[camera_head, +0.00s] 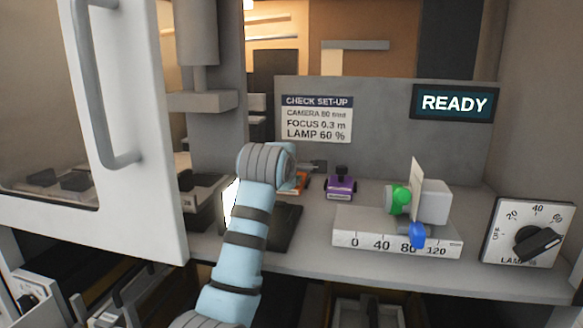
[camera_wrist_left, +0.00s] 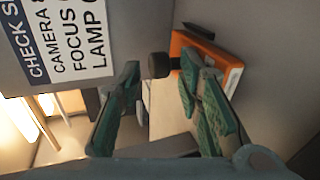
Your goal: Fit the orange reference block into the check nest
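The orange reference block (camera_head: 301,184) sits on the bench deck, mostly hidden behind my left wrist in the head view. In the left wrist view the orange block (camera_wrist_left: 207,62) is close, with a black knob (camera_wrist_left: 158,66) projecting from it. My left gripper (camera_wrist_left: 160,72) is open, its green fingers on either side of the knob with visible gaps. In the head view the left fingers are hidden by the wrist. A dark flat plate (camera_head: 287,228) lies in front of the block, partly behind my arm; I cannot tell whether it is the check nest. My right gripper is not visible.
A purple block (camera_head: 341,188) with a black knob stands just right of the orange one. Further right are a scaled rail (camera_head: 375,241) with green and blue knobs and a lamp dial (camera_head: 528,233). An open door (camera_head: 128,130) stands at left. The screen (camera_head: 453,103) reads READY.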

